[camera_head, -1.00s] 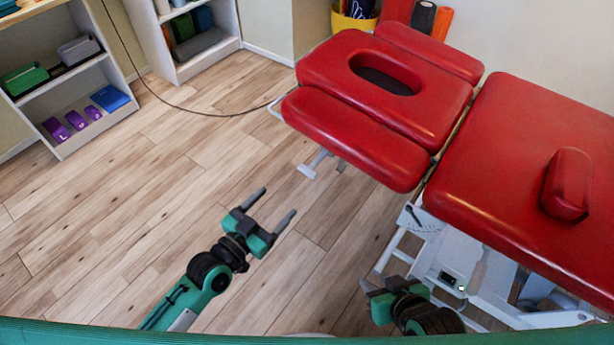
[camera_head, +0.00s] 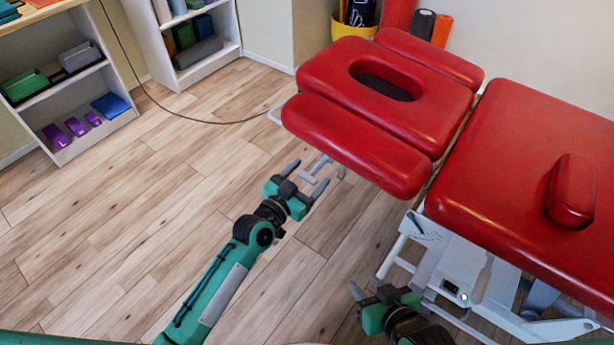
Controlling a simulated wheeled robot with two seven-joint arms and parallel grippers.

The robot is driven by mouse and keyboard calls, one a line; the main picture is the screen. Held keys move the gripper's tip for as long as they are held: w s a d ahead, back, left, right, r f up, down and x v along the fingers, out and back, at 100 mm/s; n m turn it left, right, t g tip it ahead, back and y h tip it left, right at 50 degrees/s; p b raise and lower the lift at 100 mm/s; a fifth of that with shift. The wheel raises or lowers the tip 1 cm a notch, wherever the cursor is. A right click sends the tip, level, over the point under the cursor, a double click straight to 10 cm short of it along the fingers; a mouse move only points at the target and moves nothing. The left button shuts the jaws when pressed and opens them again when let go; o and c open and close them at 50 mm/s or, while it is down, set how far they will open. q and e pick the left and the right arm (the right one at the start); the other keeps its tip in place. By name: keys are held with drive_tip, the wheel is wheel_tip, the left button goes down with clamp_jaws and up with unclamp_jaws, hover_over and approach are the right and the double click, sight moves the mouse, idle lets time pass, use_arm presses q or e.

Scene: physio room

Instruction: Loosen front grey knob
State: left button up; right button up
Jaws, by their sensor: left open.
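A light grey T-shaped knob (camera_head: 320,167) sticks out under the near red armrest of the treatment table's head section (camera_head: 340,75). My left gripper (camera_head: 305,179) is open just below the armrest. Its two dark fingers point up and to the right, one on each side of the knob's crossbar in the picture. I cannot tell whether either finger touches the knob. My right gripper (camera_head: 378,292) is low in the picture, beside the table's white frame. Its jaw opening does not show clearly.
The red main bench (camera_head: 530,140) with a red bolster (camera_head: 572,190) fills the right side. Its white metal frame (camera_head: 440,265) stands below. Shelves (camera_head: 75,100) stand at the far left. A dark cable (camera_head: 190,122) crosses the floor. The wooden floor at left is clear.

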use_arm(q)
drive_tip(key=shift+c, duration=0.4)
drive_tip(key=c, duration=0.9)
